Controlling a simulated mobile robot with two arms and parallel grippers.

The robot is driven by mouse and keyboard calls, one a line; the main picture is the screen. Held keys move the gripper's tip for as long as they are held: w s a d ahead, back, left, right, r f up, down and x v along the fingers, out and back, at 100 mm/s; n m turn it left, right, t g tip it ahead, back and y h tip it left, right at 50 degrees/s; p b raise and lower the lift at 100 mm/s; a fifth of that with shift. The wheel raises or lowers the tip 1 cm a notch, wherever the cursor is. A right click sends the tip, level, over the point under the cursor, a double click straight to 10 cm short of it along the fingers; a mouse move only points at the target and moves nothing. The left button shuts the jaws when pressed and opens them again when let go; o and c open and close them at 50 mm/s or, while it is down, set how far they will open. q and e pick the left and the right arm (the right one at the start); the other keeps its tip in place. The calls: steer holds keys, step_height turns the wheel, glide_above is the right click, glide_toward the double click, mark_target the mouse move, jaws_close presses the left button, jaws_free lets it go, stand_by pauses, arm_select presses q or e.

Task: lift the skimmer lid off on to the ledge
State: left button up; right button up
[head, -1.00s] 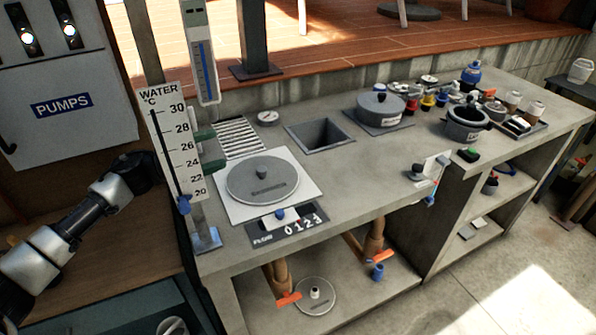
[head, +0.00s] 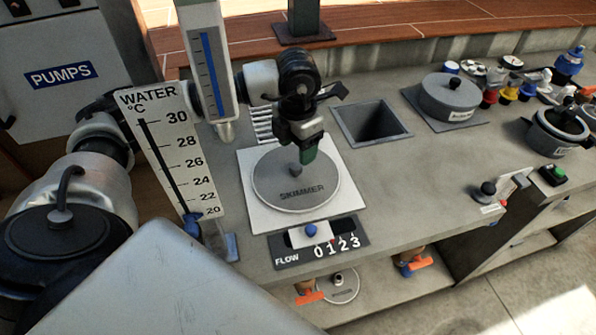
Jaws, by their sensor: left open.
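The skimmer lid (head: 318,193) is a round grey disc marked SKIMMER with a small dark knob (head: 296,169) at its middle. It lies flat on a white square plate (head: 256,214) set on the concrete counter. My left gripper (head: 303,158) points down right at the knob, with its fingertips near or around it. It is open, and I cannot tell whether the fingers touch the knob. The gripper and wrist hide part of the lid's far side. My right gripper is not in view.
A water thermometer board (head: 168,150) stands left of the lid, close to my left arm. A FLOW slider panel (head: 318,242) is in front. A square opening (head: 371,125) lies behind right, then a lidded grey pot (head: 449,98).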

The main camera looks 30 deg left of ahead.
mark_target(296, 165)
arm_select(q)
steer(key=shift+w+f, duration=0.1)
steer(key=shift+f, duration=0.65)
steer(key=f, duration=0.1)
steer(key=f+p, duration=0.1)
steer(key=f, duration=0.2)
steer(key=shift+s+f, duration=0.2)
steer(key=shift+s, duration=0.15)
steer(key=shift+w+f, duration=0.1)
steer(key=shift+f, duration=0.25)
steer(key=c, duration=1.1)
steer(key=shift+r, duration=0.35)
step_height(296, 165, up, 10)
steer(key=shift+f+b, duration=0.25)
steer(key=shift+b, duration=0.25)
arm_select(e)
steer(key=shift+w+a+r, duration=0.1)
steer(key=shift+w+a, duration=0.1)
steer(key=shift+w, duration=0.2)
